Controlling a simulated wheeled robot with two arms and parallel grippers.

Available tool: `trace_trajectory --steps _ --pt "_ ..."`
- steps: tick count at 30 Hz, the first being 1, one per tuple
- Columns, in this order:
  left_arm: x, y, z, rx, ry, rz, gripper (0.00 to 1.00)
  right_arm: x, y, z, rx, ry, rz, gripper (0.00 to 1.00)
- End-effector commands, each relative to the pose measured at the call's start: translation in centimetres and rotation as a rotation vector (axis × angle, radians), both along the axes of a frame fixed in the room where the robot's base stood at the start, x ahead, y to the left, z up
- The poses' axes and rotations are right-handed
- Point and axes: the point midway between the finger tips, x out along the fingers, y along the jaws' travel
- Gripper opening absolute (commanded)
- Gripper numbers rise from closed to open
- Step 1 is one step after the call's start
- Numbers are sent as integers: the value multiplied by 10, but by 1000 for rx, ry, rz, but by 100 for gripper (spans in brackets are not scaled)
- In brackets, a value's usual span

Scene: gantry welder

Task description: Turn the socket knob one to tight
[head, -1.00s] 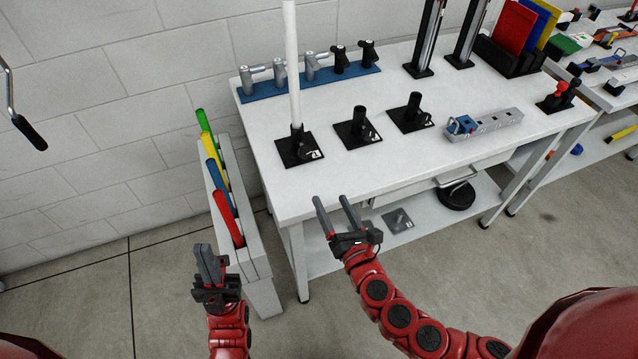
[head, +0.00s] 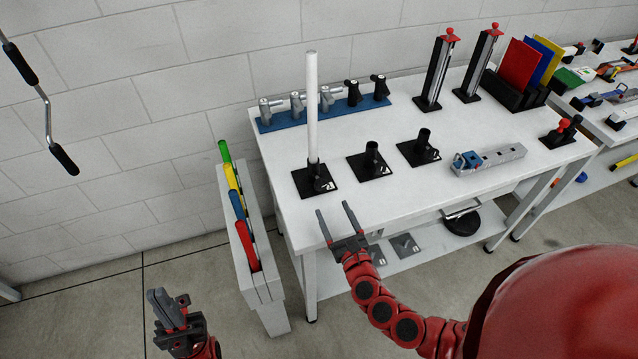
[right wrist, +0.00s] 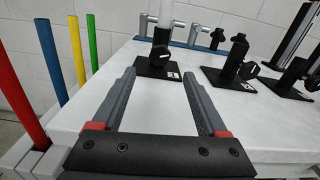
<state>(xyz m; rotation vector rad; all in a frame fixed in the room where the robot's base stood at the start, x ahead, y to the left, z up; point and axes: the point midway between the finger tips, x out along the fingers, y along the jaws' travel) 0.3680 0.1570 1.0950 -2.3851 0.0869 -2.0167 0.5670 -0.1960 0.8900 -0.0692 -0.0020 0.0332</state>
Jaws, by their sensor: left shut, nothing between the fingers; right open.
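The first socket (head: 314,178) is a black holder on a square black plate, with a white tube (head: 311,105) standing upright in it. Its dark knob is on the near side, small in the head view; the knob (right wrist: 161,58) shows a pale mark in the right wrist view, whose exact setting I cannot tell. My right gripper (head: 334,209) is open and empty at the table's front edge, short of this socket. In the right wrist view its two fingers (right wrist: 158,72) point toward the socket, with a gap before it. My left gripper (head: 168,298) is shut and empty, low at left.
Two empty sockets (head: 371,160) (head: 422,147) stand to the right on the white table (head: 400,197). A blue rail (head: 335,114) with clamps is behind. A rack (head: 262,285) of coloured tubes stands left of the table. A grey block (head: 495,160) lies at right.

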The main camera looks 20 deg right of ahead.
Motion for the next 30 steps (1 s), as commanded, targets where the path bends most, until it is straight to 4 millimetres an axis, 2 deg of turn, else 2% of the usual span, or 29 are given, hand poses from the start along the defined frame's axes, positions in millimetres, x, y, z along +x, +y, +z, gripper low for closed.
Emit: trace_trajectory --steps 1,6,12,15,19,28,30 --pt "0 0 4 0 0 0 0 12 1 4 2 -4 -3 76" --pt "0 0 8 0 0 0 0 47 2 3 3 -2 -3 76" --pt "0 0 7 0 0 0 0 80 2 0 1 -2 -3 76" --pt "0 0 7 0 0 0 0 91 4 0 1 -1 2 76" --pt "0 0 7 0 0 0 0 98 4 0 1 0 1 76" --pt "0 0 7 0 0 0 0 100 4 0 1 1 1 76" --pt "0 0 7 0 0 0 0 100 4 0 1 1 1 65"
